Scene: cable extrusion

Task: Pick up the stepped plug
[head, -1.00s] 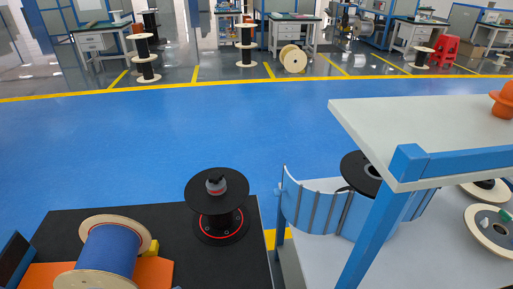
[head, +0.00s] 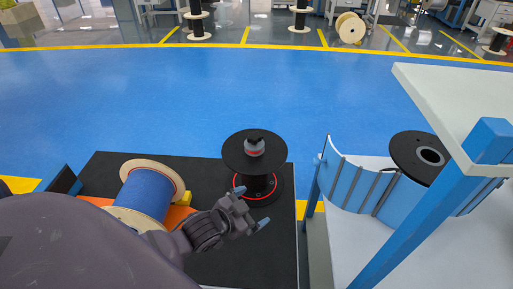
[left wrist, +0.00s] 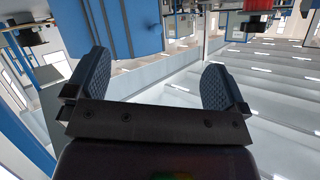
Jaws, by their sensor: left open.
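The stepped plug (head: 254,146) is a small grey piece with a dark top and a reddish band. It sits upright on the top centre of a black spool (head: 272,157) in the head view. My left gripper (head: 251,208) is open and empty, in front of the spool and nearer to me than the plug. In the left wrist view my left gripper (left wrist: 160,80) shows two widely parted, ridged fingers with nothing between them. I cannot make out the plug in that view. My right gripper is not in view.
The spool stands on a black table top (head: 110,172). A blue-wound spool (head: 147,194) lies to the left, partly behind my arm. To the right are a blue slatted guard (head: 352,180), another black reel (head: 412,150) and a blue-framed shelf (head: 480,100). Blue floor beyond is clear.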

